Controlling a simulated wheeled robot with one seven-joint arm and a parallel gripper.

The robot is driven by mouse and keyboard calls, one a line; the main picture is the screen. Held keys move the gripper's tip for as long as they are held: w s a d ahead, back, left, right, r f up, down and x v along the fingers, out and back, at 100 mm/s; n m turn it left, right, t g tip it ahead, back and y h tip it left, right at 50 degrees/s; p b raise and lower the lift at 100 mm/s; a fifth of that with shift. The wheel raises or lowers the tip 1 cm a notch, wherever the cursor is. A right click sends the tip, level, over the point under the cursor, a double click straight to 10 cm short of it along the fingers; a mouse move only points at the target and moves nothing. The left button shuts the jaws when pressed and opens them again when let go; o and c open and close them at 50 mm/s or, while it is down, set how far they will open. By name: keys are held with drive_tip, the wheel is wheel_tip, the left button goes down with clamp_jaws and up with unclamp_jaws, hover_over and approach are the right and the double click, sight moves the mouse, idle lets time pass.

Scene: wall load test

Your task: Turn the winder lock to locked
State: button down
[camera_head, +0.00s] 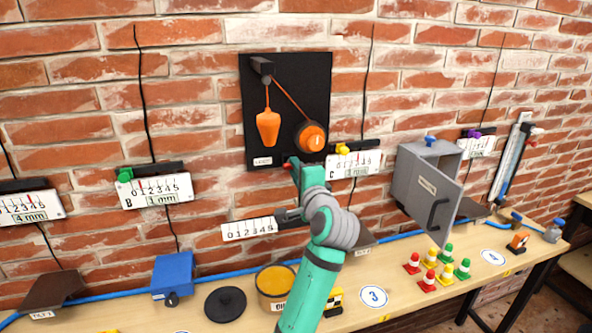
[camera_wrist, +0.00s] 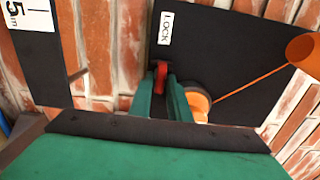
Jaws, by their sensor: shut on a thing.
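The black board (camera_head: 290,80) on the brick wall carries the orange winder drum (camera_head: 312,137) and an orange weight (camera_head: 268,128) hanging on a cord. The red lock lever (camera_wrist: 159,72) is beside that label, mostly hidden by the fingers. My gripper (camera_head: 293,166) is at the board's bottom edge, below the drum. In the wrist view the green fingers (camera_wrist: 166,98) are shut on the red lever. The lever's exact angle is hard to tell.
A white scale marked C (camera_head: 352,165) with a yellow slider is right of my gripper. A grey cabinet (camera_head: 412,180) with its door ajar stands farther right. The bench below holds an orange-filled pot (camera_head: 275,282), a black lid (camera_head: 225,304) and several small cones.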

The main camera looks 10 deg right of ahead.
drive_tip(key=shift+d, duration=0.1)
drive_tip(key=c, duration=1.8)
unclamp_jaws()
drive_tip(key=s, duration=1.1)
drive_tip(key=shift+d, duration=0.15)
drive_tip(key=shift+w, duration=0.1)
